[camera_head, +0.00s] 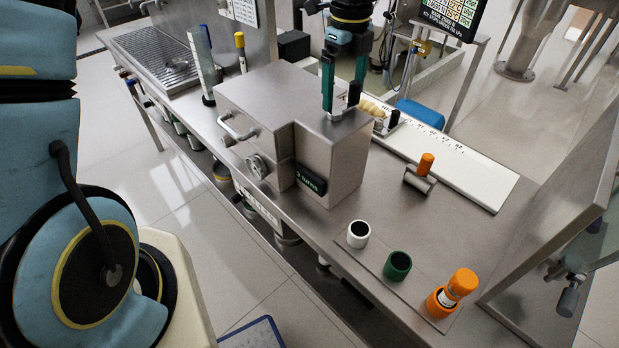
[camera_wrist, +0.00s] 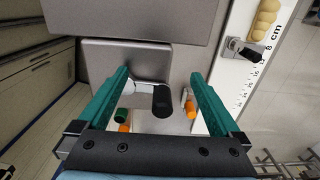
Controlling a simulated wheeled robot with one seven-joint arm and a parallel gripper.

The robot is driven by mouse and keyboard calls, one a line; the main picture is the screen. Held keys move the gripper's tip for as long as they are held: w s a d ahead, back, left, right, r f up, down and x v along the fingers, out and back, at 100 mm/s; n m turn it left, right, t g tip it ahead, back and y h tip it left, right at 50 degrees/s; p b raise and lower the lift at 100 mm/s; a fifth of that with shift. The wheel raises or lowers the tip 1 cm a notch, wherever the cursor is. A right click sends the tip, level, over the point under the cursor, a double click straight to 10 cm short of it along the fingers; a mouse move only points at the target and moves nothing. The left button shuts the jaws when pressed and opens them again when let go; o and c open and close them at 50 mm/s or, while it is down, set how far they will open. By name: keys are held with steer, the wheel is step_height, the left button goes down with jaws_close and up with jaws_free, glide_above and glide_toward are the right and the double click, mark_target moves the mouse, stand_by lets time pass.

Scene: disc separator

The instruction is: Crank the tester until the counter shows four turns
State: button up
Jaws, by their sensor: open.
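The tester is a stainless steel box (camera_head: 265,105) on the steel bench, with a lower step (camera_head: 330,160) at its front right. A small dark counter (camera_head: 311,180) on the step's front face shows green characters, which seem to read 2 turns. The black crank knob (camera_head: 353,93) stands upright above the step's top. In the wrist view the crank knob (camera_wrist: 161,99) sits at the end of a pale crank arm (camera_wrist: 143,88). My gripper (camera_head: 343,97) is at the knob, its green fingers open. In the wrist view my gripper (camera_wrist: 163,76) has one finger on each side of the knob, with gaps.
White, green and orange cups (camera_head: 358,234) (camera_head: 397,265) (camera_head: 440,301) stand at the bench's front right. An orange-handled roller (camera_head: 420,176) lies behind them. A white ruler board (camera_head: 455,160) runs along the back.

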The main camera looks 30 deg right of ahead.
stand_by(0.3)
step_height(320, 180, up, 8)
stand_by(0.6)
steer(key=w+a+f+n, duration=0.1)
steer(key=w+a+n, duration=0.1)
steer(key=a, duration=0.1)
steer(key=w+a+f+n+b, duration=0.1)
steer(key=w+a+f+n, duration=0.1)
steer(key=a, duration=0.1)
steer(key=w+a+f+n, duration=0.1)
steer(key=w+a+n, duration=0.1)
steer(key=a+n, duration=0.1)
steer(key=shift+w+a+f+b, duration=0.15)
steer(key=shift+a+f+b, duration=0.1)
steer(key=shift+b, duration=0.15)
steer(key=a+f+n+b, duration=0.1)
steer(key=a+f+n, duration=0.2)
steer(key=a+n, duration=0.5)
steer(key=a+f+n+t+b, duration=0.1)
steer(key=a+f+n, duration=0.2)
steer(key=a+n, duration=0.5)
steer(key=a+f+n+b, duration=0.1)
steer(key=a+f+n, duration=0.2)
steer(key=a+n, duration=0.6)
steer(key=w+a, duration=0.1)
steer(key=a, duration=0.4)
steer(key=shift+a+t+b, duration=0.3)
steer(key=shift+a+b, duration=0.05)
